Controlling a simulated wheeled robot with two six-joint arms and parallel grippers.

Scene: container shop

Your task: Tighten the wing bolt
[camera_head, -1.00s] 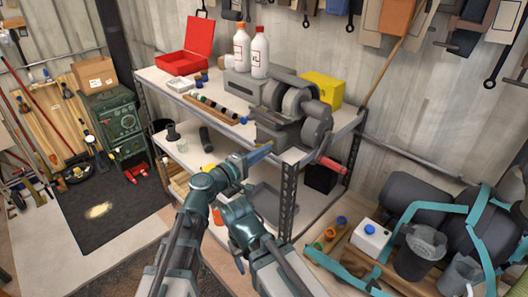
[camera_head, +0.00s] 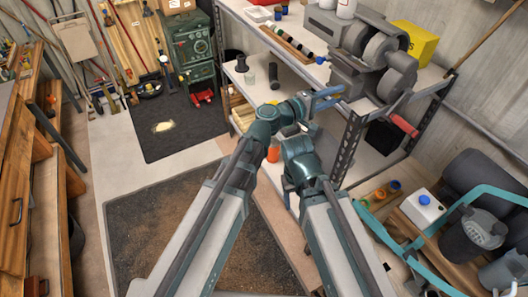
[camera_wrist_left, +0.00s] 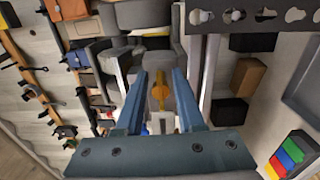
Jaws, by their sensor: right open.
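The orange wing bolt (camera_wrist_left: 159,91) shows in the left wrist view, between the two blue fingers of my left gripper (camera_wrist_left: 160,80). Gaps show on both sides of it, so the fingers are open around it and not clamped. In the head view, my left gripper (camera_head: 328,97) reaches the near side of the bench grinder (camera_head: 358,78) on the shelf top; the bolt cannot be made out there. My right gripper (camera_head: 289,192) hangs low in front of the shelf, partly hidden by its own arm, away from the grinder.
The shelf's perforated post (camera_head: 345,148) stands close to my arms. The floor mat (camera_head: 150,225) is clear.

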